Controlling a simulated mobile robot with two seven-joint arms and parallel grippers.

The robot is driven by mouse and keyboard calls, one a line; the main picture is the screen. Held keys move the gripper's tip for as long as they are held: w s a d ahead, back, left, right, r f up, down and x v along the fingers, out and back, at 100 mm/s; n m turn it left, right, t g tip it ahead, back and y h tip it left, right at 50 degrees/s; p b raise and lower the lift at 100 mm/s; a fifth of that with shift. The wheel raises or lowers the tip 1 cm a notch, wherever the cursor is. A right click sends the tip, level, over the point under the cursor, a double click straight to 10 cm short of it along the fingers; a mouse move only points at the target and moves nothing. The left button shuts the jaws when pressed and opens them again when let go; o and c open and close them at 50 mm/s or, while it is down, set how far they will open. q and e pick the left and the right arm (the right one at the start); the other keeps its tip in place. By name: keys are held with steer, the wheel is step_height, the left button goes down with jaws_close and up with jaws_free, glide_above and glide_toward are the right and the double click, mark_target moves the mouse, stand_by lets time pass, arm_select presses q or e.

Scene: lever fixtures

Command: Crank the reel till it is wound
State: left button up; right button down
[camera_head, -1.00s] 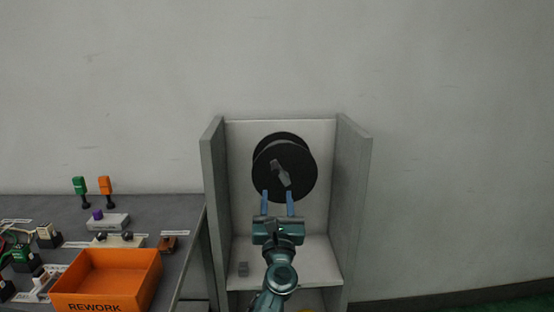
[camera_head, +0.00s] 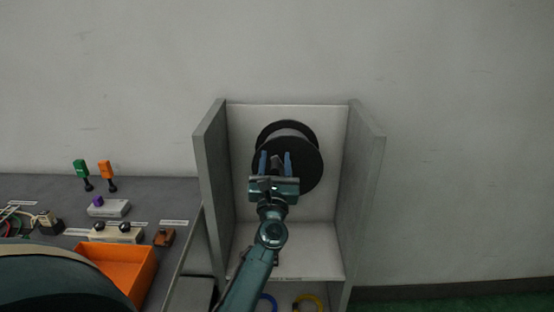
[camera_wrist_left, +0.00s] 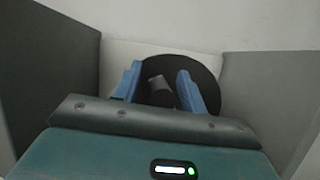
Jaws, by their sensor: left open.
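The reel (camera_head: 308,165) is a black-flanged spool on the back panel of a grey open cabinet; it also shows in the left wrist view (camera_wrist_left: 208,78). Its grey crank handle (camera_wrist_left: 160,95) stands out from the front disc. My left gripper (camera_head: 275,156) is in front of the reel, open, with its two blue fingers pointing at the disc. In the left wrist view the fingers lie on either side of the handle, with gaps visible. The fingers and palm hide part of the handle in the head view. My right gripper is out of view.
Grey cabinet side walls (camera_head: 212,190) flank the reel closely on both sides. A shelf (camera_head: 320,263) lies below, with a blue ring and a yellow ring (camera_head: 308,303) underneath. On the left, a dark bench (camera_head: 150,187) holds an orange bin (camera_head: 140,268) and small fixtures.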

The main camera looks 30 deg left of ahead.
arm_select(q)
steer(key=shift+c, duration=0.2)
jaws_close()
stand_by(0.4)
